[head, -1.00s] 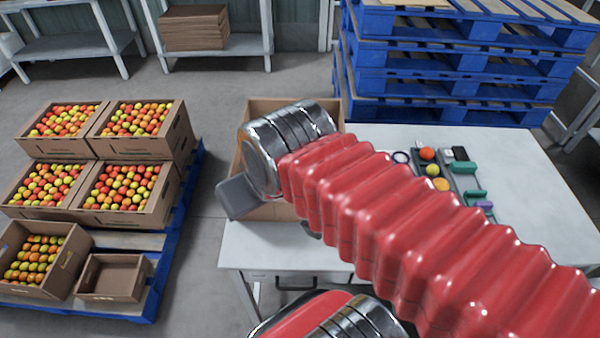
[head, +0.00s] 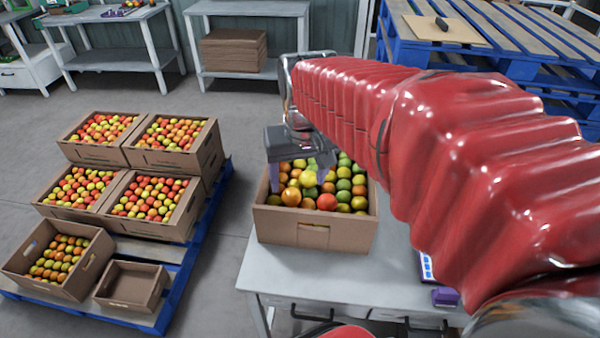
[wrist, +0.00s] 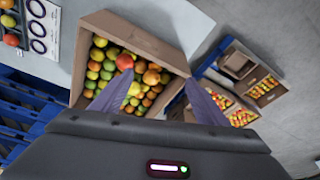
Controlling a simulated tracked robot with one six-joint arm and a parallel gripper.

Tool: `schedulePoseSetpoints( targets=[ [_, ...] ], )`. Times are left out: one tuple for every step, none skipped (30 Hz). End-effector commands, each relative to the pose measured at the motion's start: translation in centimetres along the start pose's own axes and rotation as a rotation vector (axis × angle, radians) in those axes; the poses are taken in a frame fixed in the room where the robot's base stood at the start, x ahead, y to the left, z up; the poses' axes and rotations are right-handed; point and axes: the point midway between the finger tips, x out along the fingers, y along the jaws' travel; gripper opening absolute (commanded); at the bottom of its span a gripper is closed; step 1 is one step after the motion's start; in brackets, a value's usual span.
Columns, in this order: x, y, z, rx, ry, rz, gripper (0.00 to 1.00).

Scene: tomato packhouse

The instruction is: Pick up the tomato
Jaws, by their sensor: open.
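Many tomatoes in red, orange, yellow and green fill a cardboard box (head: 335,238) on the white table. A red tomato (head: 326,202) and an orange tomato (head: 291,197) lie near its front side. The box also shows in the wrist view (wrist: 140,38), with a red tomato (wrist: 124,62) near the left finger. Which tomato is meant, I cannot tell. My gripper (head: 299,173) is open above the box, pointing down, its two purple-grey fingers apart. In the wrist view, the tomatoes lie beyond and between the fingertips (wrist: 158,79). No tomato is visibly held.
Several tomato-filled boxes (head: 165,222) and a small empty box (head: 128,301) stand on a blue pallet at left. The table's front strip (head: 300,275) is clear. Stacked blue pallets (head: 530,68) stand at back right. A board with rings (wrist: 40,30) shows in the wrist view.

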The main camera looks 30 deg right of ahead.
Motion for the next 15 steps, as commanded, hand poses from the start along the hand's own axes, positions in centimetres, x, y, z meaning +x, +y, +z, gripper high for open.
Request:
schedulePoseSetpoints(
  targets=[
    [0.7,0.8,-0.8,0.023,-0.023,0.006,0.68],
    [0.9,1.2,-1.3,0.035,-0.033,0.008,0.68],
    [1.4,1.8,-1.9,0.051,-0.047,0.012,0.68],
    [1.8,2.2,-2.3,0.064,-0.058,0.014,0.68],
    [2.1,2.7,-2.7,0.075,-0.07,0.017,0.68],
    [2.6,3.3,-3.2,0.091,-0.085,0.02,0.68],
    [3.0,3.8,-3.6,0.104,-0.095,0.022,0.68],
    [3.4,4.3,-4.0,0.115,-0.107,0.024,0.68],
    [3.9,5.0,-4.5,0.132,-0.121,0.027,0.68],
    [4.3,5.5,-4.9,0.145,-0.131,0.029,0.68],
    [4.8,6.0,-5.2,0.157,-0.142,0.03,0.68],
    [5.3,6.7,-5.6,0.174,-0.158,0.032,0.68],
    [5.8,7.2,-6.0,0.186,-0.168,0.034,0.68],
    [6.2,7.7,-6.2,0.198,-0.178,0.035,0.68],
    [6.8,8.4,-6.6,0.213,-0.19,0.037,0.68]
  ],
)
